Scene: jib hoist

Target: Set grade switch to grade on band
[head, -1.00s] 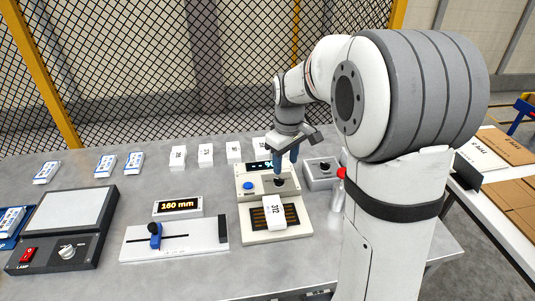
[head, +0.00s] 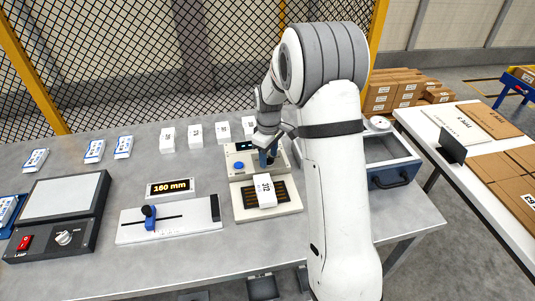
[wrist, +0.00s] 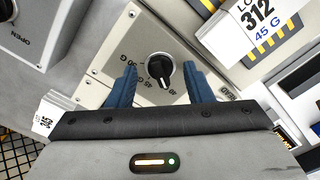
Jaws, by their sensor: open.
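The grade switch (wrist: 160,70) is a black knob on a pale panel (wrist: 120,45), with small grade marks printed around it, partly covered by my fingers. A pale mark on the knob seems to point down in the wrist view; which grade it meets I cannot tell. My gripper (wrist: 161,75) is open, with one blue finger on each side of the knob. Contact is not clear. In the head view my gripper (head: 267,157) hides most of the switch. A white carton (wrist: 262,22) reads "312" and "45 G"; it also lies on the slotted plate in the head view (head: 264,191).
A blue button (head: 239,165) is left of the switch. A grey box marked "OPEN" (wrist: 30,35) is close by. A slide gauge (head: 170,220), a "160 mm" display (head: 170,187) and a lamp box (head: 62,212) stand left. Several white cartons stand behind.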

